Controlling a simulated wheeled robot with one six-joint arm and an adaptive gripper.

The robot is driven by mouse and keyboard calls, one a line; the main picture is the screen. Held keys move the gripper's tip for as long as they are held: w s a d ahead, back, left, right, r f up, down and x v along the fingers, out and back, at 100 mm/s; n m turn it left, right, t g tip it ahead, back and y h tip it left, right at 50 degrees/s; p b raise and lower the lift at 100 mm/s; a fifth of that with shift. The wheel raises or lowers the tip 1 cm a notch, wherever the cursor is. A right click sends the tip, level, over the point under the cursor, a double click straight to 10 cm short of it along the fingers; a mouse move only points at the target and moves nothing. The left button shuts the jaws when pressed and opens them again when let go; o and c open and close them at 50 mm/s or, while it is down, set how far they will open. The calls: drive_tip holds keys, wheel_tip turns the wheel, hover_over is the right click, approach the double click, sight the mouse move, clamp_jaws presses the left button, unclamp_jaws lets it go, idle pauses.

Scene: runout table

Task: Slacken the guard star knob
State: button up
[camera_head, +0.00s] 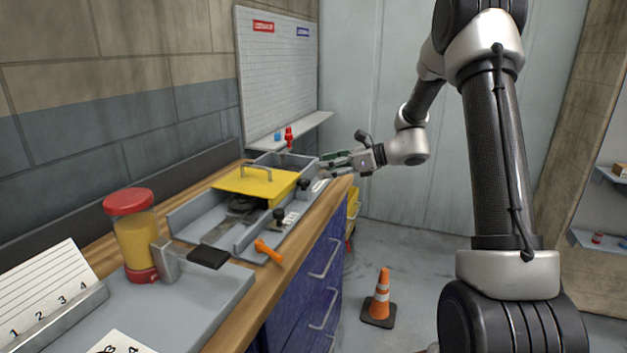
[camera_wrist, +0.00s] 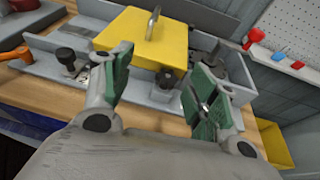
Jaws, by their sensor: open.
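The yellow guard (camera_head: 255,182) with its bar handle covers part of the grey trough; it also shows in the wrist view (camera_wrist: 140,48). A black knob (camera_head: 303,184) stands by the guard's near right corner; in the wrist view this knob (camera_wrist: 165,79) appears between my fingers, below the guard's edge. A second black knob (camera_head: 278,214) stands farther along the rail, at left in the wrist view (camera_wrist: 66,56). Which is the guard star knob is not labelled. My gripper (camera_head: 337,162) is open and empty, near the trough's far end, with green-padded fingers apart (camera_wrist: 160,65). No contact is visible.
An orange handle (camera_head: 268,251) sticks out at the bench's front edge. A jar with a red lid (camera_head: 130,202) stands at left. A whiteboard (camera_head: 277,75) with a ledge backs the bench. A traffic cone (camera_head: 380,297) stands on otherwise fairly clear floor.

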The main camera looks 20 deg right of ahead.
sight(306, 181)
drive_tip(key=w+a+f, duration=0.1)
drive_tip(key=f, duration=0.1)
drive_tip(key=w+a+f+m+t+h, duration=0.1)
drive_tip(key=w+f, duration=0.1)
drive_tip(key=w+a+f+h, duration=0.1)
drive_tip(key=w+a+f, duration=0.1)
drive_tip(key=shift+w+a+f+m, duration=0.1)
drive_tip(key=shift+f+m, duration=0.1)
drive_tip(key=shift+m, duration=0.1)
drive_tip(key=c, duration=1)
